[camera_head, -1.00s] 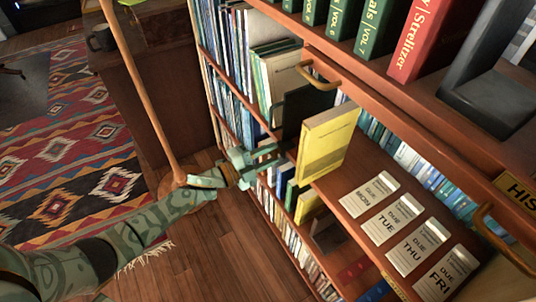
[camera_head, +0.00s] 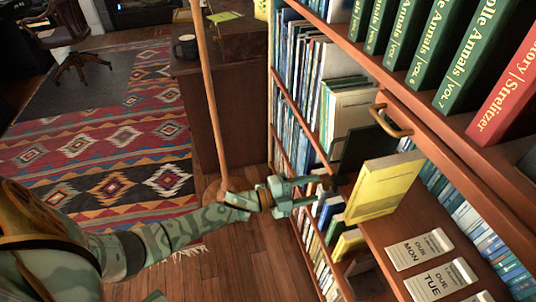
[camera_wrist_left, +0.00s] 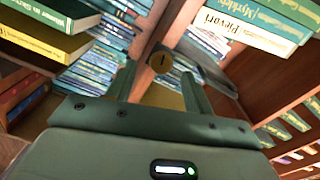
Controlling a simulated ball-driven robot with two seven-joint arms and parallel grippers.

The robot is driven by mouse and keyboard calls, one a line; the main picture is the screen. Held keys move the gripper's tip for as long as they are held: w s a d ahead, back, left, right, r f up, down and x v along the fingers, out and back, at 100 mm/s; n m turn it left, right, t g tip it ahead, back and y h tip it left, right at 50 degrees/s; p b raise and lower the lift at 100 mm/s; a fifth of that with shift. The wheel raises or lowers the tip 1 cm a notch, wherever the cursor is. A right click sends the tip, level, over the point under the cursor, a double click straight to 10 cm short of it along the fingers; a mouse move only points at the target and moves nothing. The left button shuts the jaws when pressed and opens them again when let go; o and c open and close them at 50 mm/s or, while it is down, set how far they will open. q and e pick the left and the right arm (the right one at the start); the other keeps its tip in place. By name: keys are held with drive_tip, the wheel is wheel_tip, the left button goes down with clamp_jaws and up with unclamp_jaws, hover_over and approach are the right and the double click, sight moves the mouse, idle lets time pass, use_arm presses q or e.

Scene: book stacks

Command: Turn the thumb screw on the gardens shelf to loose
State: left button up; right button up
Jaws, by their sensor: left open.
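My left gripper (camera_wrist_left: 158,76) is open, with one finger on each side of the screw in that view. I cannot tell if either finger touches it. In the head view my left gripper (camera_head: 312,190) reaches in from the left to the edge of the bookcase, just left of a yellow book. The screw is not clear there. No label reading gardens is legible. My right gripper is not in view.
The yellow book (camera_head: 382,188) stands tilted on the shelf beside the gripper, near a brass handle (camera_head: 391,122). Due-date cards (camera_head: 419,249) lie on the shelf at right. A wooden pole (camera_head: 211,95) rises left of the gripper. Open floor (camera_head: 240,260) lies below.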

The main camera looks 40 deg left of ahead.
use_arm(q)
drive_tip(key=p+v, duration=0.2)
drive_tip(key=v, duration=1)
drive_tip(key=shift+s+a, duration=0.3)
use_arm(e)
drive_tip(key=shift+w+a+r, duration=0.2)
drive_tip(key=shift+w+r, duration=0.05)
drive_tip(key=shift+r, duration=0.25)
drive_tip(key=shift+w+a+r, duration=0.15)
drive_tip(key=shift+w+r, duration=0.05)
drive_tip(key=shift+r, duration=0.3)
